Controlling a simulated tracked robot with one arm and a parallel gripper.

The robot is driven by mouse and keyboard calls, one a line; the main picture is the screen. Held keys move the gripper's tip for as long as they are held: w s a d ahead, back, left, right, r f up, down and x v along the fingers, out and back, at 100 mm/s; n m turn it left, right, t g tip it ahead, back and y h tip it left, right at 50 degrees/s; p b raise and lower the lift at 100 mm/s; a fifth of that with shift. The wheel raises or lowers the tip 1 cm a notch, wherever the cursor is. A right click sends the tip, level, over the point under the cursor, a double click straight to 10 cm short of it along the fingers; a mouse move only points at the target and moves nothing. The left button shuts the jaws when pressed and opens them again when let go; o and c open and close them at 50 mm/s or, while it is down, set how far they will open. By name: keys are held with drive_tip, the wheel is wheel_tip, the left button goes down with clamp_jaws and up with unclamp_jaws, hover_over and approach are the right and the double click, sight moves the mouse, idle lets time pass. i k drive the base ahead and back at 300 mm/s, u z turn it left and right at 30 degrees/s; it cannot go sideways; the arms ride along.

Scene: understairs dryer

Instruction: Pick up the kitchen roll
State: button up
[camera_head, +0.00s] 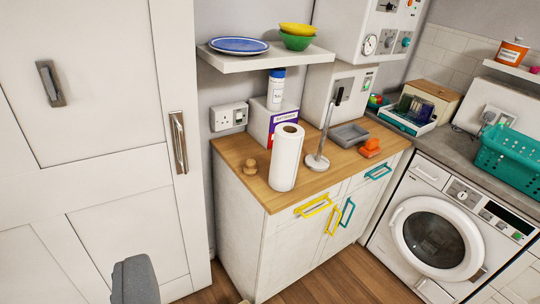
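The kitchen roll (286,158) is a white paper roll with a brown core at its top. It stands upright on the wooden counter (256,192), near the front edge. A grey rounded part (134,280) at the bottom left looks like part of my gripper; only this piece shows clearly, and it is well short of the roll. Nothing can be seen held, and whether the gripper is open or shut does not show.
Behind are a purple-and-white box (283,118) and a shelf (262,60). A tall white cupboard (100,130) fills the left. Wooden floor shows in front.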

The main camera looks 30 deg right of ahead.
sight(289, 137)
drive_tip(key=u, duration=1.55)
drive_tip(key=i, duration=1.1)
drive_tip(key=z, duration=2.35)
drive_tip(key=i, duration=1)
drive_tip(key=u, duration=0.1)
